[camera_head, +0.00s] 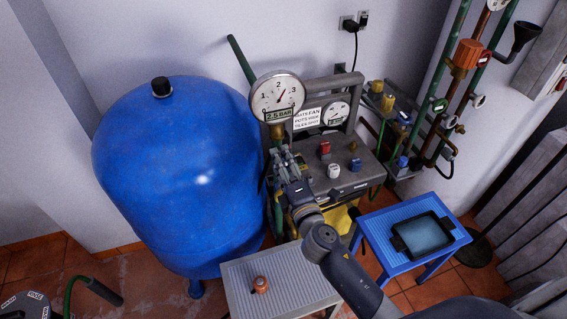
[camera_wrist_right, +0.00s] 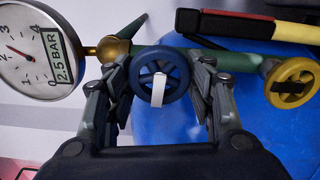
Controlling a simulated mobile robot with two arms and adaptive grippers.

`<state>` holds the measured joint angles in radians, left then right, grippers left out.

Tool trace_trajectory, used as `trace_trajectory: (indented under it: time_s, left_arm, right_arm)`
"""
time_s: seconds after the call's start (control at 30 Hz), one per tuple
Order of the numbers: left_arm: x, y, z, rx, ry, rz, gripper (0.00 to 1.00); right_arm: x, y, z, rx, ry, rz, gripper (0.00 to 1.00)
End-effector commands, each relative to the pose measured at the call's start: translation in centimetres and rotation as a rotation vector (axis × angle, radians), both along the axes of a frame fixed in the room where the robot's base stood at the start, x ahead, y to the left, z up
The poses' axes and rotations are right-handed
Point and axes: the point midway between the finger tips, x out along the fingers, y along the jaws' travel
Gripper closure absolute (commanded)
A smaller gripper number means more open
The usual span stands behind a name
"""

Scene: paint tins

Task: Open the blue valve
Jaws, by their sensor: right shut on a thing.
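The blue valve (camera_wrist_right: 160,53) is a small blue handwheel with a white mark across it, on a green pipe in the right wrist view. My right gripper (camera_wrist_right: 161,80) has one finger on each side of the wheel and is shut on it. In the head view my right gripper (camera_head: 281,162) is at the pipe below the large gauge and hides the blue valve. A yellow handwheel (camera_wrist_right: 291,84) sits on the same pipe to the right. My left gripper is not in view.
A big blue tank (camera_head: 180,180) stands left of the pipe. The large gauge (camera_head: 277,98) is just above my gripper. A grey machine (camera_head: 345,175) with knobs is to the right. A blue stool (camera_head: 385,237) holds a dark tray. A grey table (camera_head: 290,275) is in front.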

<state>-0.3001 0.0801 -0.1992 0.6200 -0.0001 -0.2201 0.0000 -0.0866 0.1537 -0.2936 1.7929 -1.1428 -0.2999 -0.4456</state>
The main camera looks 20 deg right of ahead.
Motion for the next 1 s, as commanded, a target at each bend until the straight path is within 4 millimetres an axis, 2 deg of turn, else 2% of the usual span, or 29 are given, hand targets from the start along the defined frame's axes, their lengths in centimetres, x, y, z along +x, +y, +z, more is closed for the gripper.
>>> trace_trajectory:
  time_s: [0.27,0.73,0.77,0.83,1.0]
  left_arm:
    - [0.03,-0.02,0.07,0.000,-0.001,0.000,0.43]
    - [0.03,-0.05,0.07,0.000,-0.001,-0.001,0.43]
    - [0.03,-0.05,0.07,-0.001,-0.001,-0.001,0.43]
    - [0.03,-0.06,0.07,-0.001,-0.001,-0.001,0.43]
    - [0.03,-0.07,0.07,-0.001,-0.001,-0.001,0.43]
  right_arm:
    - [0.02,0.09,0.03,-0.076,-0.004,0.002,0.74]
    - [0.01,0.08,-0.01,-0.089,-0.004,0.002,0.74]
    - [0.01,0.08,-0.01,-0.089,-0.004,0.002,0.46]
    - [0.01,0.08,-0.02,-0.089,-0.004,0.002,0.30]
    - [0.00,0.05,-0.04,-0.087,-0.004,0.001,0.29]
